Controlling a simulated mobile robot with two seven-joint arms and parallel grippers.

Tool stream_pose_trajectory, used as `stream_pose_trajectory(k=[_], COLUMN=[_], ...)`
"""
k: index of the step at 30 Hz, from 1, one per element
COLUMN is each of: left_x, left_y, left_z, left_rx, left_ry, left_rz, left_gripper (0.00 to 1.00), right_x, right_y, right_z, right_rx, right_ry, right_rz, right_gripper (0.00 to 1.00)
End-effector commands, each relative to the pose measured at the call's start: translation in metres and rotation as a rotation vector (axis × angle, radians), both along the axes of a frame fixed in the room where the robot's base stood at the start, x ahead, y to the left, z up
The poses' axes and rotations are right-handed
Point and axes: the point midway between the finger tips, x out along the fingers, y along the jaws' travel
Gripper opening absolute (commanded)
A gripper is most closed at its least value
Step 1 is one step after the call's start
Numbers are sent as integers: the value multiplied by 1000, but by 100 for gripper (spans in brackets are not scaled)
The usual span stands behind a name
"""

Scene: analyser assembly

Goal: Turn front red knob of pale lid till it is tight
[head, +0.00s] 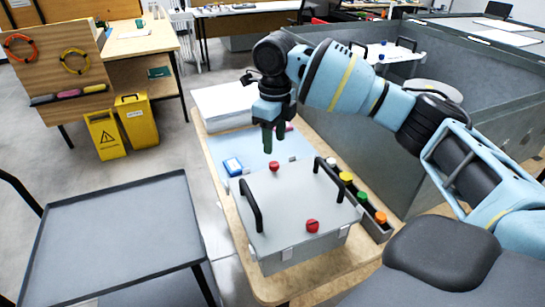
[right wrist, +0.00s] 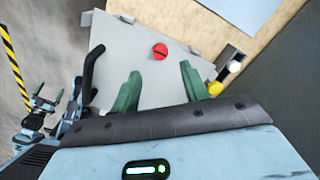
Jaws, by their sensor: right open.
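The pale grey lid (head: 285,205) sits on a box on the wooden table, with two black handles. Its front red knob (head: 312,226) is near the front edge, uncovered in the head view; I cannot make it out in the right wrist view. The back red knob (head: 274,166) stands near the far edge. My right gripper (head: 272,138) is open and empty, pointing down above the back knob, apart from it. In the right wrist view, that knob (right wrist: 160,51), with a dark slot, shows beyond the two green fingers. My left gripper (right wrist: 45,103) shows small at the left there, fingers apart.
A dark rack (head: 372,212) with white, yellow, green and orange knobs lies right of the lid. A blue-labelled box (head: 233,166) lies on the blue mat (head: 222,148) behind it. A grey trolley (head: 120,240) stands left; a grey wall (head: 370,150) stands right.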

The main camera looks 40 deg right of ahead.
Motion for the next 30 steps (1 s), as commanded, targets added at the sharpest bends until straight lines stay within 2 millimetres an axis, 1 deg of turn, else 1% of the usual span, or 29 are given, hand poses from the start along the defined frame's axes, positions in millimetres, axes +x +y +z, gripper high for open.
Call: stream_pose_trajectory(k=[1,6,9,12,18,25,26,30], left_x=[-1,-2,-2,-2,2,4,4,4], left_y=[0,0,0,0,0,0,0,0], left_z=[-1,-3,-3,-4,-3,-2,-2,-2], left_rx=[0,-1,0,-1,0,-1,-1,-1], left_ry=[2,5,6,5,-2,-6,-6,-6], left_rz=[1,0,0,0,0,0,0,0], left_gripper=[97,97,97,97,97,97,97,97], right_x=[-1,-1,-1,0,0,0,0,0], right_y=[0,-1,-1,-1,-1,-1,-1,-1], right_z=[-8,-34,-49,-59,-68,-69,-69,-69], right_rx=[-1,-2,-2,-1,-1,-1,-1,-1], right_ry=[5,4,5,3,0,0,0,0], right_rz=[0,-1,-1,-1,-1,-1,-1,-1], right_gripper=[45,45,45,45,45,45,42,24])
